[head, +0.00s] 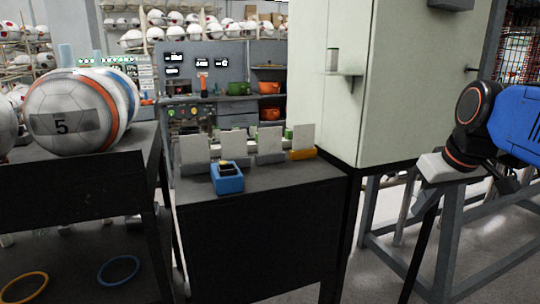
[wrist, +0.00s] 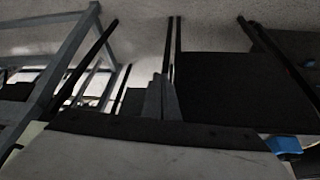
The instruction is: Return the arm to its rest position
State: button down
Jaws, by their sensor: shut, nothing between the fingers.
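My arm shows at the right of the head view, with a blue link (head: 518,122) and a dark wrist joint with orange rings (head: 470,120). It is bent, with its end pointing down and left in front of a grey metal frame. My gripper (wrist: 162,98) shows in the wrist view as two grey fingers close together, shut and empty. Nothing touches the fingertips there. In the head view the fingers are hard to tell from the frame behind.
A dark cabinet (head: 260,240) bears a blue box (head: 227,178) and several upright pale plates. A ball marked 5 (head: 75,113) sits on a dark stand at left. A tall pale cabinet (head: 415,80) stands left of my arm. The grey frame (head: 450,230) is close below it.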

jog(key=s+a+f+m, duration=0.1)
jog(key=s+a+f, duration=0.1)
jog(key=s+f, duration=0.4)
jog(key=s+a+f, duration=0.2)
jog(key=s+f, duration=0.5)
jog(key=f, duration=0.4)
jog(key=shift+a+f+m, duration=0.3)
jog(key=shift+m, duration=0.1)
